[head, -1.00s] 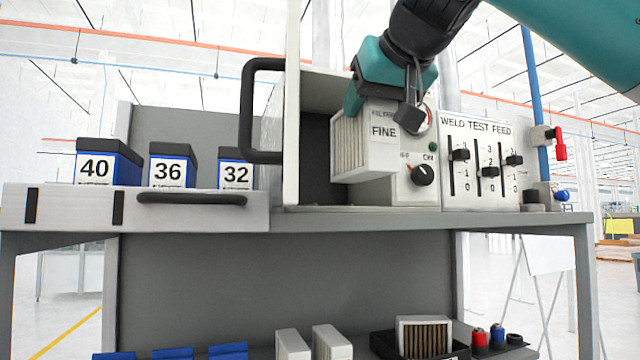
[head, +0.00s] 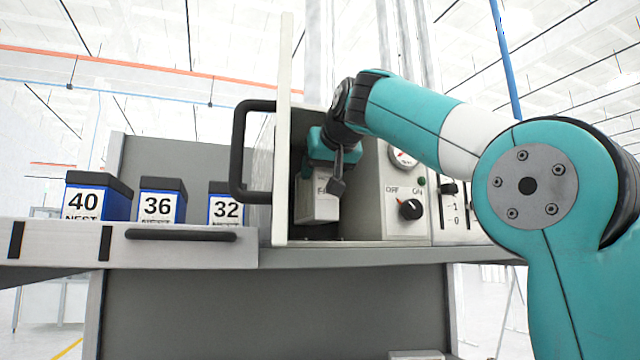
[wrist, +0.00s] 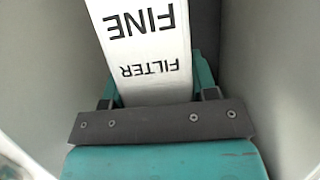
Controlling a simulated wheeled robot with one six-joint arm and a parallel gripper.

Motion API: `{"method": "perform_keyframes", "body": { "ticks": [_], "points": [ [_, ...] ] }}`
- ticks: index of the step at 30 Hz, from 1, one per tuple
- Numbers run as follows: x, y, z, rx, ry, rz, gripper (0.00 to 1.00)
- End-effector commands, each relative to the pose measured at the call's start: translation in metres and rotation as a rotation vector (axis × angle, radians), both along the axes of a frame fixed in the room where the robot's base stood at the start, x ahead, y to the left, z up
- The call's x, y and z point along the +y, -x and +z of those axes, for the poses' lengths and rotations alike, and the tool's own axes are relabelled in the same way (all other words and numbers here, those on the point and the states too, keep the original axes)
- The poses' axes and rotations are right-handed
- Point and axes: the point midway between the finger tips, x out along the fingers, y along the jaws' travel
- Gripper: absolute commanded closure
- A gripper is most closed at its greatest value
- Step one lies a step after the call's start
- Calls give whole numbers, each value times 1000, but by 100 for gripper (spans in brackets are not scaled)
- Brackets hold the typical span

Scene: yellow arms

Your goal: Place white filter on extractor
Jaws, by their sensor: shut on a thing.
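The white filter (head: 318,203), marked FINE, is inside the open bay of the extractor (head: 378,205). My gripper (head: 325,165) is shut on it from above and behind. In the wrist view the filter (wrist: 148,45) lies between the teal fingers of my gripper (wrist: 152,92), its lettering upside down. Grey bay walls show on both sides of it. The extractor's door (head: 283,130) stands open with its black handle (head: 243,150) on the left. I cannot tell whether the filter touches the bay floor.
A dial and a black OFF/ON knob (head: 410,209) sit on the extractor's front, right of the bay. Blue boxes marked 40 (head: 98,197), 36 (head: 162,199) and 32 (head: 226,204) stand left on the bench. My arm covers much of the right side.

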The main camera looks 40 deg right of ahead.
Motion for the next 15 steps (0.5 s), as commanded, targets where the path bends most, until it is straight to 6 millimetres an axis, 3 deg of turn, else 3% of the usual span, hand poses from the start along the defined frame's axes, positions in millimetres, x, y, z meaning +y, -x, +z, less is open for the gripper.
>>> {"method": "perform_keyframes", "body": {
  "ticks": [1,9,15],
  "points": [
    [-4,-9,2,4,0,-2,79],
    [-2,-6,-32,2,-1,0,79],
    [-2,-6,-35,-1,0,0,79]
  ]
}}
